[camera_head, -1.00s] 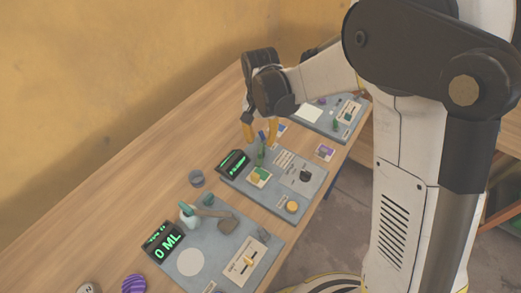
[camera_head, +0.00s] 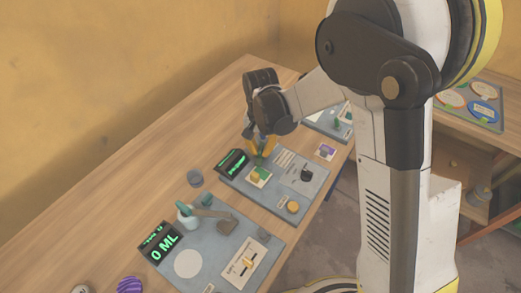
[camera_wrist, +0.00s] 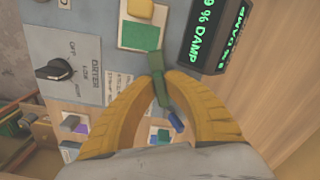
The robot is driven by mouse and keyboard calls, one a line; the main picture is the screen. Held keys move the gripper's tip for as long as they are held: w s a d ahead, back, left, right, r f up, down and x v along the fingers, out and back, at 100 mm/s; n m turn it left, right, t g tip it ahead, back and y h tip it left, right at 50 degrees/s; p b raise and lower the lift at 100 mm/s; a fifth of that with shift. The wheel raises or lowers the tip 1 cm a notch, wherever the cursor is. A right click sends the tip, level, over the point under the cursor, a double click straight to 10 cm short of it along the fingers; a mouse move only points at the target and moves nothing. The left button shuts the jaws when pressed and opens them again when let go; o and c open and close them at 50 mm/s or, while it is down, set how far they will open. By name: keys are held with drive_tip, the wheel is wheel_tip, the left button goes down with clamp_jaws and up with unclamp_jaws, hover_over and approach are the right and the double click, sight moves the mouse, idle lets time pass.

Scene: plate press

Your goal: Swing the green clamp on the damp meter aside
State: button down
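The damp meter's grey panel (camera_head: 318,183) lies on the table, with its black display (camera_head: 232,161) at the left edge. In the wrist view the display (camera_wrist: 207,40) reads "% DAMP" in green, partly cut off. The green clamp (camera_wrist: 157,78) is a narrow bar beside a green square on a cream card (camera_wrist: 139,34). My gripper (camera_wrist: 160,80) has its yellow fingers closed in on both sides of the clamp, and they appear to touch it. In the head view my gripper (camera_head: 262,150) is low over the panel and partly hides the clamp.
A dryer knob (camera_wrist: 55,70) stands on the same panel. A nearer panel (camera_head: 212,240) has a "0 ML" display and a brown lever. The table is clear toward the wall.

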drive_tip(key=shift+n, duration=0.4)
drive_tip(key=n, duration=0.3)
drive_tip(key=shift+d+n+b, duration=0.2)
drive_tip(key=shift+n+b, duration=0.15)
drive_tip(key=shift+n, duration=0.05)
drive_tip(key=n, duration=0.4)
drive_tip(key=shift+d, duration=0.15)
drive_tip(key=n, duration=0.5)
drive_tip(key=shift+w+d+b, duration=0.1)
drive_tip(key=shift+d+b, duration=0.05)
drive_tip(key=shift+b, duration=0.25)
drive_tip(key=n, duration=0.4)
drive_tip(key=shift+w, duration=0.15)
drive_tip(key=shift+n, duration=0.3)
drive_tip(key=c, duration=1.5)
unclamp_jaws()
drive_tip(key=shift+o, duration=0.2)
